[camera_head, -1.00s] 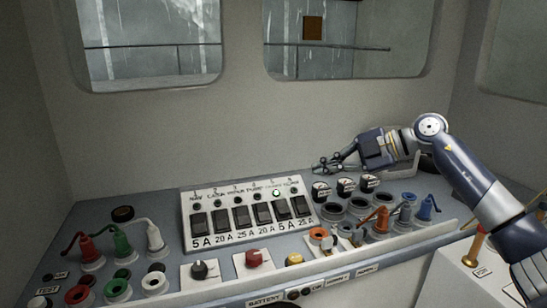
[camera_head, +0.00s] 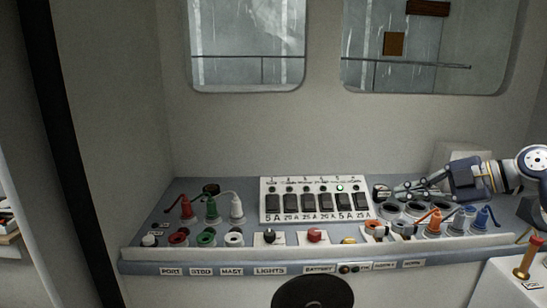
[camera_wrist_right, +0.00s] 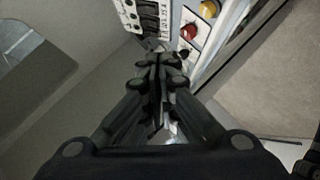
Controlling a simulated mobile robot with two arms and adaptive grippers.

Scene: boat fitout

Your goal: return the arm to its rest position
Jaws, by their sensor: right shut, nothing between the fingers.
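My right gripper (camera_head: 402,190) is over the right part of the console, just right of the switch panel, with its arm coming in from the right edge. It is shut and empty. The right wrist view shows its fingers (camera_wrist_right: 157,75) together, with the switch panel (camera_wrist_right: 146,18) beyond them. In the head view the white switch panel (camera_head: 313,183) stands upright on the console (camera_head: 240,254), one green lamp lit. My left gripper is not in view.
Red, green and white plugs (camera_head: 211,209) stand at the console's left. Orange, grey and blue plugs (camera_head: 462,221) stand at the right, below my right arm. A white cabinet with a brass-coloured lever (camera_head: 528,259) is at the lower right. The wall with windows rises behind.

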